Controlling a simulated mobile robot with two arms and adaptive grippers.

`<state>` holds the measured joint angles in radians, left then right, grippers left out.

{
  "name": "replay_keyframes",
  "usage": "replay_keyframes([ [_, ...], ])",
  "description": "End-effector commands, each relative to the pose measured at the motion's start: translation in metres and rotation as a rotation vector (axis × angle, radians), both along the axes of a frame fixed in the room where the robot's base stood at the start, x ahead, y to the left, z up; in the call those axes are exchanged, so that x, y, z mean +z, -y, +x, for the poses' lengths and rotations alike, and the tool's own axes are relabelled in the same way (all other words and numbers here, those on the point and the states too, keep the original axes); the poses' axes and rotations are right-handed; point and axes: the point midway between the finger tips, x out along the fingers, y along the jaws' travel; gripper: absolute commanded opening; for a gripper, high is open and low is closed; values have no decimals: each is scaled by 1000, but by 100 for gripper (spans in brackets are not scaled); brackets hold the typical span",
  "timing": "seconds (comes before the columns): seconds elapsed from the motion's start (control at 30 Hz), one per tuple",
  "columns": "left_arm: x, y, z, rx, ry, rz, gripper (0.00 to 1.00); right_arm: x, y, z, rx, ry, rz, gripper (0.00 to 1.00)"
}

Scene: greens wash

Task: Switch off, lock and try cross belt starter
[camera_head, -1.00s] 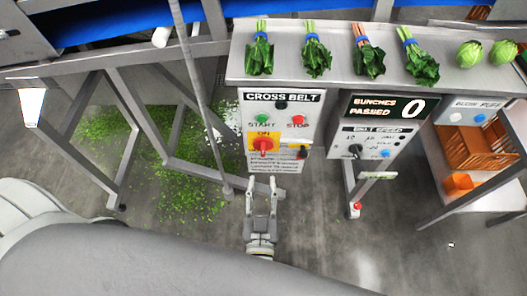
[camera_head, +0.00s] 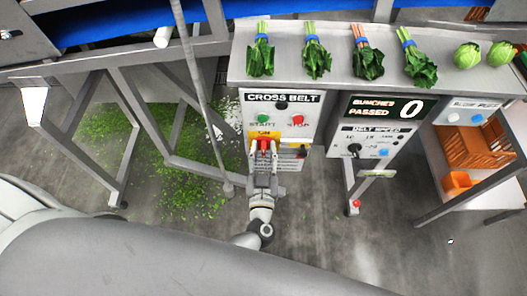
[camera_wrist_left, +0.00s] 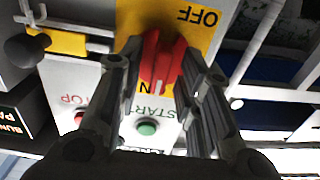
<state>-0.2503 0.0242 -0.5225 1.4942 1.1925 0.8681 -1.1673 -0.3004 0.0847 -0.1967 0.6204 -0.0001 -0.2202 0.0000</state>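The cross belt starter panel (camera_head: 312,104) shows a green START button (camera_head: 263,119), a red STOP button (camera_head: 298,120) and a yellow plate with a red rotary handle (camera_head: 264,145). My left gripper (camera_head: 264,150) is at the handle, its fingers apart on either side. In the left wrist view the red handle (camera_wrist_left: 162,62) stands between the two fingers (camera_wrist_left: 157,75), with a gap visible beside it. The handle lies along the ON–OFF line. A small dark item (camera_head: 302,152) hangs right of the plate; a yellow part and grey hook show in the wrist view. My right gripper is not in view.
Bunched greens (camera_head: 313,52) lie on the steel shelf (camera_head: 345,84) above. The belt speed panel (camera_head: 375,142) stands to the right, past a gap. A slanted grey pole (camera_head: 200,95) and frame legs are to the left. An orange crate (camera_head: 480,145) is at far right.

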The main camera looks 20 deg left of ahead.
Motion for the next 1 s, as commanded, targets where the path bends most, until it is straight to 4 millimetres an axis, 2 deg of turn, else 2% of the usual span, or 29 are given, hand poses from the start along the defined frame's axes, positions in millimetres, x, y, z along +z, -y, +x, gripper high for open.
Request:
replay_keyframes([
  [0.07,0,0,0,0,0,0,30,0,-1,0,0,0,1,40],
  [0.3,0,0,0,0,0,0,0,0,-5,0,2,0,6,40],
  [0.67,0,0,-1,1,7,-26,0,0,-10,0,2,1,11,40],
  [1.0,-1,-1,-1,2,60,-220,0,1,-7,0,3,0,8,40],
])
